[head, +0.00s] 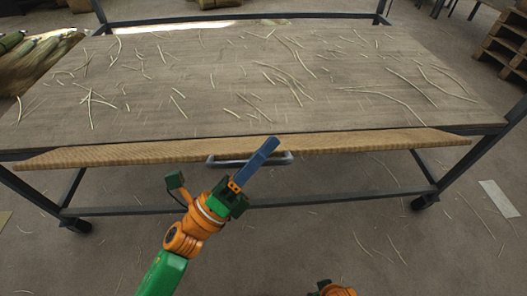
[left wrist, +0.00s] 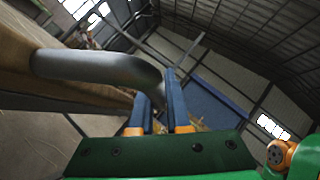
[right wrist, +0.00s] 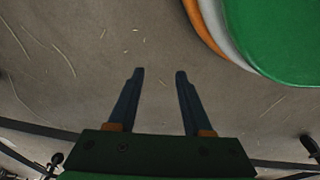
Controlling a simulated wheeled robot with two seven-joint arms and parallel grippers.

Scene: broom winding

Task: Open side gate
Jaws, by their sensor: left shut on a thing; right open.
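The side gate (head: 370,146) is a long light-wood panel along the near edge of the cart's top. It shows as a narrow strip, and how far it is tilted is hard to tell. A dark bar handle (head: 225,162) is fixed at its middle; it shows large in the left wrist view (left wrist: 95,67). My left gripper (head: 268,146) is at the handle, with its blue fingers (left wrist: 160,85) closed around the bar near its bend. My right gripper (right wrist: 159,80) is open and empty above the floor; only part of that arm shows at the head view's bottom edge.
The cart top (head: 200,75) is strewn with thin straw pieces. Its dark metal frame (head: 320,203) and wheels (head: 418,204) stand on the floor. Wooden pallets (head: 506,45) are at the upper right. The floor in front is mostly clear, with scattered straws.

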